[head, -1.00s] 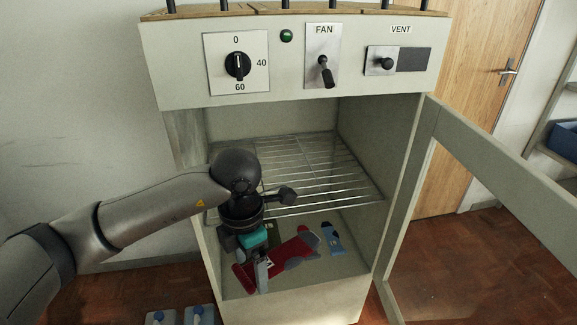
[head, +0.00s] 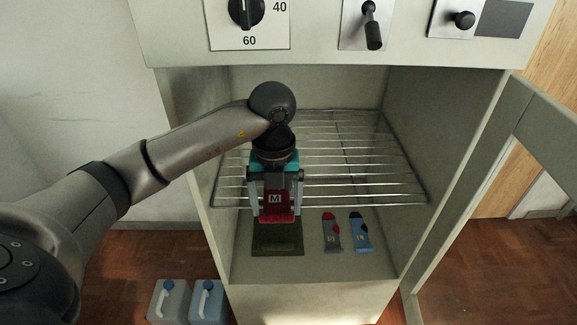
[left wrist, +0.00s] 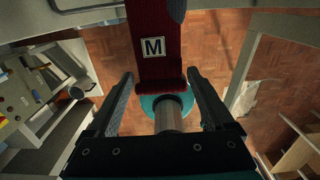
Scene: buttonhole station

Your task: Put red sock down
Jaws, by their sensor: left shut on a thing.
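The red sock (head: 278,208), with a white M label, is held at my left gripper (head: 276,207), between its two spread fingers. In the head view it hangs above a dark green mat (head: 265,248) on the cabinet floor, apart from that floor as far as I can tell. In the left wrist view the red sock (left wrist: 153,70) fills the upper middle, its near end by the fingertips of my left gripper (left wrist: 160,78); a grey patch shows at its upper right edge. My right gripper is not in view.
A grey sock with red patches (head: 332,236) and a blue sock (head: 361,238) lie right of the mat. A wire rack (head: 370,165) spans the cabinet just above and behind. The open door (head: 480,170) stands at the right. Two jugs (head: 207,303) stand on the floor, front left.

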